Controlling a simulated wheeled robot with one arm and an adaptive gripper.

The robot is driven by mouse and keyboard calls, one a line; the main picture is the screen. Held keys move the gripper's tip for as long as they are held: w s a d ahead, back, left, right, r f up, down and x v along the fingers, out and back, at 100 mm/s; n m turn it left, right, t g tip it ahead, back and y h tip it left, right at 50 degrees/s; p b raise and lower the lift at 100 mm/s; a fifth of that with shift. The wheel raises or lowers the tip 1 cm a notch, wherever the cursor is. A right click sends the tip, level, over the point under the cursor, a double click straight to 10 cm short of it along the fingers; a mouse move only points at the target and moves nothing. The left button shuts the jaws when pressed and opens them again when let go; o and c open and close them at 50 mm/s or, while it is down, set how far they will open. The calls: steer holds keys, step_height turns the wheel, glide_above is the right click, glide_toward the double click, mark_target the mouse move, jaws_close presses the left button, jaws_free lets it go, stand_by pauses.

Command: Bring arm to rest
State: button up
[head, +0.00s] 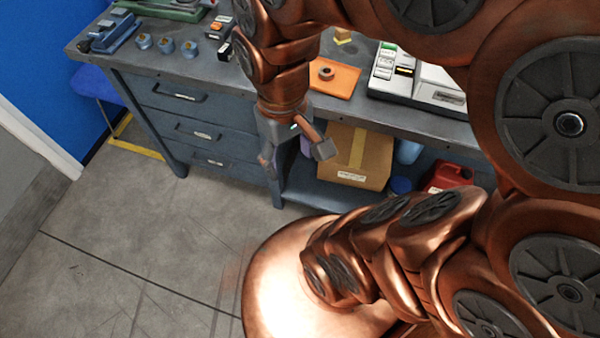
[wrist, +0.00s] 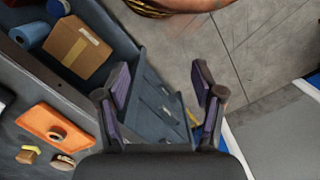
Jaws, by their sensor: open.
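My gripper (head: 294,158) hangs in front of the bench's front edge in the head view, over the floor side. In the wrist view its two fingers (wrist: 162,100) are spread apart with nothing between them. Beyond them show the bench drawers and the grey floor. My copper-coloured arm fills the right side of the head view and hides part of the bench.
The grey bench (head: 150,68) has drawers on the left and an open shelf with a cardboard box (head: 356,158) and a red container (head: 447,177). On top lie an orange mat (head: 336,80) and a device (head: 420,85). Floor (head: 130,230) at left is clear.

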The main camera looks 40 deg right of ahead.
steer(key=shift+g, duration=0.3)
steer(key=s, duration=0.2)
steer(key=s+f, duration=0.1)
steer(key=s, duration=0.1)
steer(key=shift+a+f, duration=0.1)
steer(key=shift+a, duration=0.25)
step_height(320, 180, up, 4)
steer(key=p, duration=0.4)
steer(key=shift+w+r, duration=0.1)
steer(key=shift+r, duration=0.1)
